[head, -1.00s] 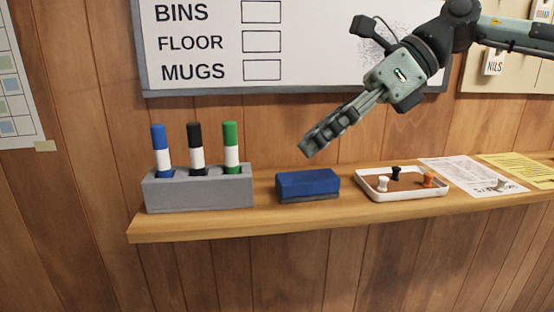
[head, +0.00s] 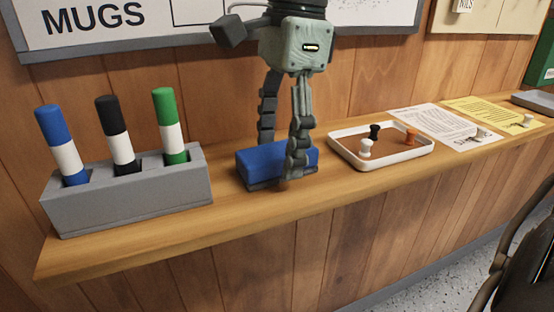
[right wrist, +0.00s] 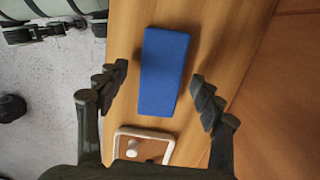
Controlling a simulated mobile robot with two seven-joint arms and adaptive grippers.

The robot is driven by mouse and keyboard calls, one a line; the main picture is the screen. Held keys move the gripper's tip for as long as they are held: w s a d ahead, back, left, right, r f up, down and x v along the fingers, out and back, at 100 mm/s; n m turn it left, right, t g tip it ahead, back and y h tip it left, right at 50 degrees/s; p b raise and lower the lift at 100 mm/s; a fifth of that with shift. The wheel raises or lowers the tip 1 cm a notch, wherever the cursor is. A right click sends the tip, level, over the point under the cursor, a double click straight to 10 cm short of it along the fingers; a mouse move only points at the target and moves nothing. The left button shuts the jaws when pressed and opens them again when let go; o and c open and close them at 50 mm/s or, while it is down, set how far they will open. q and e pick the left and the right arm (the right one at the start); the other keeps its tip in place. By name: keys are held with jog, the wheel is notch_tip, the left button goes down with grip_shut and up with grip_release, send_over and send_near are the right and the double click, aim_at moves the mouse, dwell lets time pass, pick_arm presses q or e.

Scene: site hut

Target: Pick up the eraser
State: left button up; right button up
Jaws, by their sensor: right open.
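The eraser (head: 262,162) is a blue block with a dark underside, lying flat on the wooden shelf between the marker holder and the tray. It also shows in the right wrist view (right wrist: 164,70), between and beyond the fingertips. My right gripper (head: 282,160) points down over the eraser, one finger in front of it and one behind, covering part of its right half. In the right wrist view my right gripper (right wrist: 158,92) is open, with a gap between each finger and the eraser. My left gripper is not in view.
A grey holder (head: 130,195) with blue, black and green markers stands left on the shelf (head: 225,212). A white-rimmed tray (head: 385,163) with push pins lies close on the right, then papers (head: 445,126). The whiteboard (head: 130,45) is behind. A dark chair (head: 520,260) is at lower right.

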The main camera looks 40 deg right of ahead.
aim_at(277, 149)
jog(key=shift+a+f, duration=0.1)
jog(key=shift+f, duration=0.45)
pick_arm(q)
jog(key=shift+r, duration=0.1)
pick_arm(e)
jog(key=shift+w, duration=0.1)
jog(key=c, duration=1.3)
jog(key=shift+o, duration=0.2)
jog(key=shift+r, duration=0.1)
notch_tip(277, 149, up, 9)
jog(key=shift+r+p, duration=0.1)
jog(key=shift+p, duration=0.3)
jog(key=shift+r, duration=0.35)
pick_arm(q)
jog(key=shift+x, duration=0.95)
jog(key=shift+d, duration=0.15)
